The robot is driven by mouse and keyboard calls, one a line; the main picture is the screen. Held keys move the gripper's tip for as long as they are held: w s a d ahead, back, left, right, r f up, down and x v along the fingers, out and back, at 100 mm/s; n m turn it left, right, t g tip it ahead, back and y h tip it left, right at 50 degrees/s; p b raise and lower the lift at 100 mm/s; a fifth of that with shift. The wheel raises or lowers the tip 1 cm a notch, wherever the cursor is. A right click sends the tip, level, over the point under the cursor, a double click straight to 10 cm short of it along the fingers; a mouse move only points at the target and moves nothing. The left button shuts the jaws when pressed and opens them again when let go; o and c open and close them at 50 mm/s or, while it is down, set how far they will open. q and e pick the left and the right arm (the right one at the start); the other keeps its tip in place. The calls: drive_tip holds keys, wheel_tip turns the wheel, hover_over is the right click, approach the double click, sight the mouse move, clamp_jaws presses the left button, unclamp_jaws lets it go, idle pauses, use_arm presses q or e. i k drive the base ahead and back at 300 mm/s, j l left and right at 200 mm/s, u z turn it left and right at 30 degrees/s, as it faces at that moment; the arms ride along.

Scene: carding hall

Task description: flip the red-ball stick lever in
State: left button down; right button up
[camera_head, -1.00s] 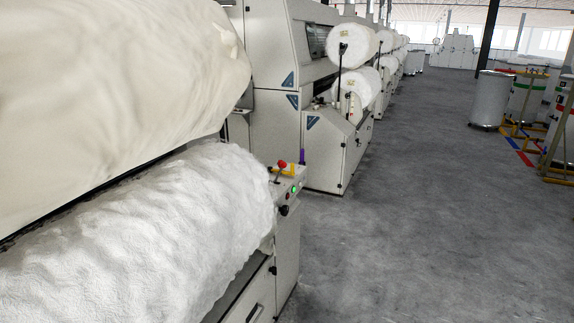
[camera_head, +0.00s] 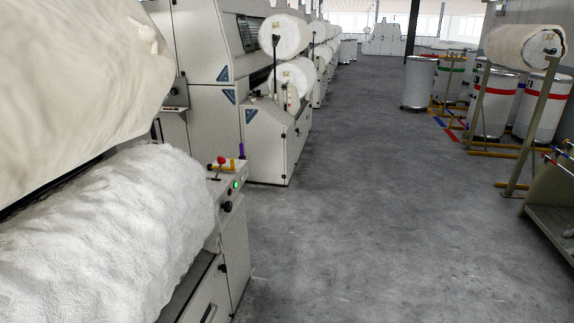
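The red-ball stick lever (camera_head: 221,161) stands on the small control panel (camera_head: 228,184) at the end of the near machine, left of centre. Its red ball is at the top, and the stick below it is too small to make out clearly. A yellow part sits right beside it. Neither of my grippers is in view.
White fibre rolls (camera_head: 105,225) fill the near machine at left. More machines (camera_head: 270,140) line the left side behind it. Grey floor (camera_head: 370,220) is open in the middle. Cans (camera_head: 493,105), yellow frames and a metal trolley (camera_head: 550,205) stand at right.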

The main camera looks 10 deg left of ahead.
sight(221, 160)
drive_tip(key=i+z, duration=0.1)
drive_tip(key=i, duration=2.8)
drive_tip(key=i+u, duration=0.3)
drive_tip(key=u, duration=0.9)
